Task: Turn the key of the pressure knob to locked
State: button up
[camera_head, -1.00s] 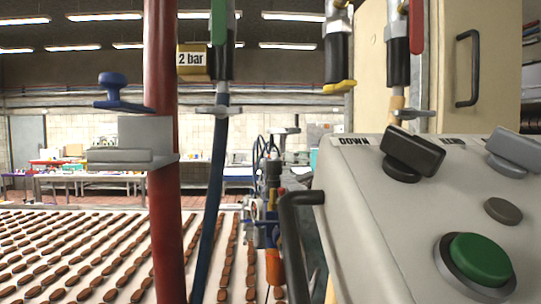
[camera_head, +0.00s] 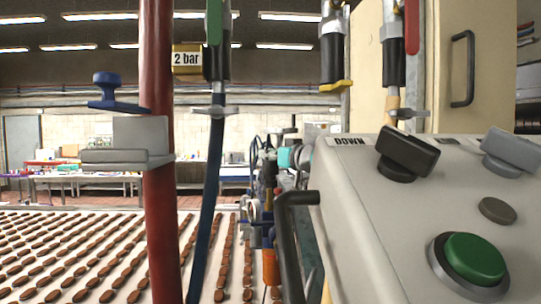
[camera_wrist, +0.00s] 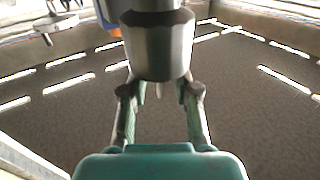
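In the wrist view a dark grey faceted cylinder (camera_wrist: 158,50), apparently the pressure knob, hangs at the top centre. A small pale piece (camera_wrist: 159,90) sticks out below it, perhaps the key; its turned position cannot be told. My teal gripper (camera_wrist: 159,98) points up from below, its two fingers apart on either side of the pale piece. I see no clear contact, and the upper fingertips are close to the cylinder's lower edge. In the head view a small teal part of my gripper (camera_head: 285,156) shows behind the control panel's left edge; the knob is not clear there.
The control panel (camera_head: 370,230) with a black handle (camera_head: 290,240), black switch (camera_head: 408,153) and green button (camera_head: 473,258) fills the right. A red pipe (camera_head: 160,220) and dark blue hose (camera_head: 207,210) stand left of it. A conveyor (camera_head: 70,255) carries rows of brown pieces.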

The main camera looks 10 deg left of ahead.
jog(key=shift+c, duration=0.2)
grip_shut()
jog(key=shift+t, duration=0.3)
jog(key=shift+a+m+t+h, duration=0.1)
jog(key=shift+m+t+h, duration=0.4)
jog(key=shift+m+h, duration=0.25)
jog(key=shift+m+t+h, duration=0.7)
jog(key=shift+m+h, duration=0.05)
jog(key=shift+h, duration=0.3)
